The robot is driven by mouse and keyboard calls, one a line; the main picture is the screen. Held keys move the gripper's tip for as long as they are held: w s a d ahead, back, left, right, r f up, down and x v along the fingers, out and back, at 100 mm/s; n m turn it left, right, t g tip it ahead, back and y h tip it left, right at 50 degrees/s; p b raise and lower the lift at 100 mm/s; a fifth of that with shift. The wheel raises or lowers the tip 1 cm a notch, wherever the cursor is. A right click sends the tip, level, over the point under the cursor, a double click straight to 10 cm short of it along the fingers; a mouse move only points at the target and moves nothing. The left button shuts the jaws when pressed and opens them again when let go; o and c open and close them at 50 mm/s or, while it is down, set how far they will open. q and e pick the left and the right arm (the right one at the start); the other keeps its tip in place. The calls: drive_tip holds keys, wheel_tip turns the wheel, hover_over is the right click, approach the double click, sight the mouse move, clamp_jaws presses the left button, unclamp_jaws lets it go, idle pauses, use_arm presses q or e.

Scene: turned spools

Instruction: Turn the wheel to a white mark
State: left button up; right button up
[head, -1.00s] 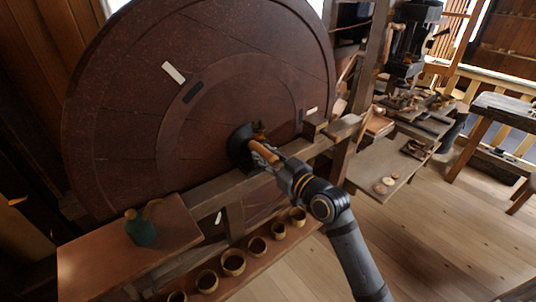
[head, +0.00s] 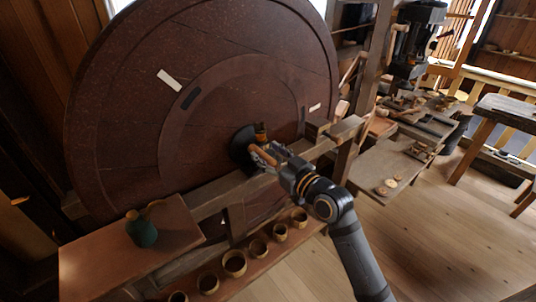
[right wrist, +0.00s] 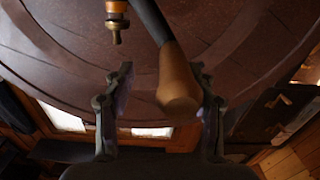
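The large dark red-brown wheel (head: 120,110) fills the left of the head view. A white mark (head: 169,80) is at its upper left, near a black mark (head: 190,98). Another white mark (head: 315,107) is at its right. A wooden handle (head: 259,154) stands out below the hub area; it also shows in the right wrist view (right wrist: 178,85). My right gripper (head: 270,153) is at the handle. In the right wrist view, its fingers (right wrist: 161,78) are spread on either side of the handle, with a clear gap on the left. My left gripper is not in view.
A wooden beam (head: 225,190) crosses in front of the wheel. A shelf (head: 95,265) carries a green bottle (head: 140,229). Several small cups stand on a low board, one of them a round cup (head: 234,263). A side table (head: 375,165) is at right; the floor (head: 440,240) is clear.

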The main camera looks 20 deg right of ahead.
wheel_tip(320, 180, up, 10)
idle(0.3)
drive_tip(key=shift+f, duration=0.1)
